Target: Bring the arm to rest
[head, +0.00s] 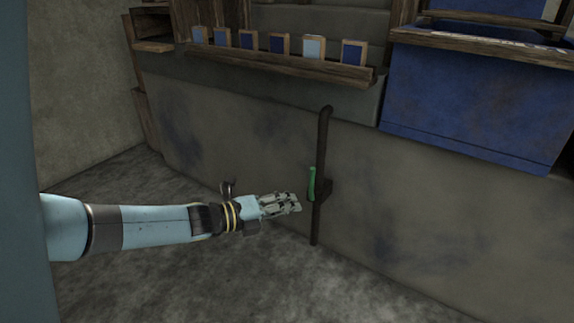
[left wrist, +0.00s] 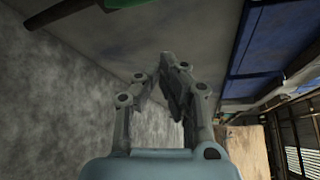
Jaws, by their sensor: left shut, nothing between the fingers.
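My left arm reaches in from the left in the head view. Its gripper (head: 294,203) is shut and empty, a little to the left of a dark upright lever (head: 324,145) with a green grip (head: 312,184). A gap shows between the fingertips and the lever. In the left wrist view the finger pads (left wrist: 168,75) are together with nothing between them. The green grip (left wrist: 125,3) is partly seen at the top edge of that view. My right gripper is in neither view.
A grey wall (head: 420,200) stands behind the lever. Above it a wooden ledge (head: 290,68) carries several blue and pale blocks. The grey floor (head: 150,285) is clear below my arm.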

